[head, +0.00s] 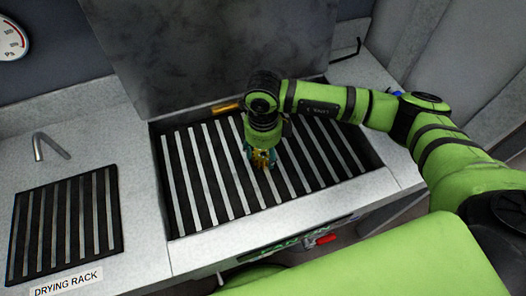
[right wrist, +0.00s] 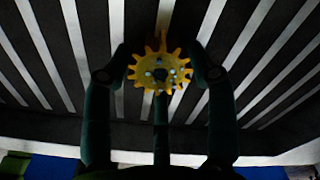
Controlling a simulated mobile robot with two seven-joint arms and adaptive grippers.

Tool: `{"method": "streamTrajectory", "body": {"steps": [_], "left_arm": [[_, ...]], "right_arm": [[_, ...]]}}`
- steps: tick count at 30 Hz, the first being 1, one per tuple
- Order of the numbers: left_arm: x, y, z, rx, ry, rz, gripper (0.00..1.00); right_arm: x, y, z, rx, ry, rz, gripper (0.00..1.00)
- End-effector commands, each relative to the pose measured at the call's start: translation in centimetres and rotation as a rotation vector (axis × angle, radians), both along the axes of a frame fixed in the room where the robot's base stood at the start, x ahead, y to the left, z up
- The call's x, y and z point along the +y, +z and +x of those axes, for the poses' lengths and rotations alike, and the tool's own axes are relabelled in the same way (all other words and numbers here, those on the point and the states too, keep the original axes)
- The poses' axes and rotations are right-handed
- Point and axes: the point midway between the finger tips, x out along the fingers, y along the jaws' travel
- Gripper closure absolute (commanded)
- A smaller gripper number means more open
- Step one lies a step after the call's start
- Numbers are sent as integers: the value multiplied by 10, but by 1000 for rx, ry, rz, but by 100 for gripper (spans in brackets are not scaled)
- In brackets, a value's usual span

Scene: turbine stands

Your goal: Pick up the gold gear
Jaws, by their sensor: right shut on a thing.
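The gold gear (right wrist: 152,75) is a toothed yellow disc with small holes around its hub. In the right wrist view it sits between the dark fingers of my right gripper (right wrist: 160,72), which is shut on it. In the head view the gripper (head: 261,160) points down over the slatted rack of the basin, with a bit of the gold gear (head: 260,158) showing among its fingers. I cannot tell whether the gear touches the slats. My left gripper is not in view.
The slatted basin (head: 197,190) has raised rims and a tall grey panel (head: 215,50) behind it. A gold piece (head: 226,107) lies at its back edge. A drying rack (head: 63,225) and a metal hook (head: 50,147) are at the left. The basin's left slats are clear.

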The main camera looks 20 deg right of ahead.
Motion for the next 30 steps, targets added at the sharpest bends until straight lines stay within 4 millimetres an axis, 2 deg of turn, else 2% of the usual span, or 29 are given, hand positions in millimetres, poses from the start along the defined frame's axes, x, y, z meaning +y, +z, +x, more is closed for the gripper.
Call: {"method": "streamTrajectory", "body": {"steps": [5,8,21,30], "left_arm": [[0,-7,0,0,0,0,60],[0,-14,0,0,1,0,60],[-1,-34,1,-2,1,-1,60],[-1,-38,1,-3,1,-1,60]], "right_arm": [[1,17,2,-8,0,4,100],[1,35,3,-12,1,4,100],[-36,90,-79,-7,1,1,100],[-47,108,-104,-4,-1,1,100]]}}
